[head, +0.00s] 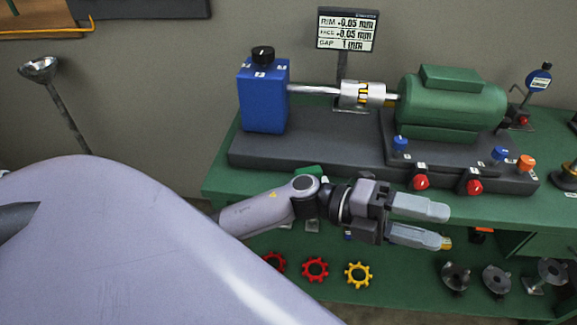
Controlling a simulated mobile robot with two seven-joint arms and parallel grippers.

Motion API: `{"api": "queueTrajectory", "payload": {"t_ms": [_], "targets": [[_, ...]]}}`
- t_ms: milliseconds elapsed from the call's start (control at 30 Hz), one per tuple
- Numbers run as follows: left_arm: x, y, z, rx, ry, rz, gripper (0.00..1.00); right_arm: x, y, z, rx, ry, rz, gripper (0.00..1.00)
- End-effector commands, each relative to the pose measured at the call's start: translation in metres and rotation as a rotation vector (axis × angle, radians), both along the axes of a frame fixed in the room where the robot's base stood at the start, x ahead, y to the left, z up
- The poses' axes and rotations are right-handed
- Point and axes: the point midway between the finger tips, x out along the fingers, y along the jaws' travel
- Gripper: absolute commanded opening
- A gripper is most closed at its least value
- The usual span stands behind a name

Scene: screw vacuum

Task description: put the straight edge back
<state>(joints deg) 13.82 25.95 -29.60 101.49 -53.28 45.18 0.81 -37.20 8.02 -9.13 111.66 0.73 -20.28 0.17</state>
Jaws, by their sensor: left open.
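I cannot make out a straight edge for certain in the head view. My left gripper (446,227) is open, its two grey fingers pointing right, in front of the green bench (220,180) near its front edge. Nothing shows between the fingers; a small yellow patch shows at the lower fingertip. Behind it, a blue unit (263,97) and a green motor (452,100) stand on a dark base, joined by a shaft with a silver coupling (362,94). My right gripper is not in view.
A display (346,30) stands behind the coupling. Red, blue and orange knobs line the base front; a dial gauge (540,78) stands at the right. The lower shelf holds red gear-shaped pieces (315,269), a yellow one (358,275) and grey discs (496,280).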

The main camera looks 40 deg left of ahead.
Motion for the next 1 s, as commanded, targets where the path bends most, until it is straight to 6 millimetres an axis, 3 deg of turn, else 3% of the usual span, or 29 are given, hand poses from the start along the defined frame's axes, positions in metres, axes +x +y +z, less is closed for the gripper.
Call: {"api": "queueTrajectory", "payload": {"t_ms": [167, 300, 433, 600, 700, 800, 1000], "targets": [[0.018, 0.037, -0.029, -0.323, 0.412, 0.324, 0.57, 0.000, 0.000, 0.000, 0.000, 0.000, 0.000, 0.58], [0.017, 0.080, -0.087, -0.505, 0.772, 0.591, 0.57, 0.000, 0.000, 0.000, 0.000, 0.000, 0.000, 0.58], [-0.011, 0.118, -0.159, -0.622, 1.125, 0.831, 0.57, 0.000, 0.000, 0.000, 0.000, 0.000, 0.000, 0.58], [-0.072, 0.146, -0.235, -0.700, 1.505, 1.059, 0.57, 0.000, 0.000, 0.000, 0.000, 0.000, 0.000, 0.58], [-0.100, 0.153, -0.258, -0.717, 1.642, 1.133, 0.57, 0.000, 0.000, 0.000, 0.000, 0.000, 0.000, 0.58], [-0.114, 0.156, -0.269, -0.724, 1.709, 1.169, 0.57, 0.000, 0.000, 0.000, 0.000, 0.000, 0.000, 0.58], [-0.117, 0.156, -0.272, -0.725, 1.727, 1.177, 0.57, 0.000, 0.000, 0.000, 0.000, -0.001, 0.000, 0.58]]}}
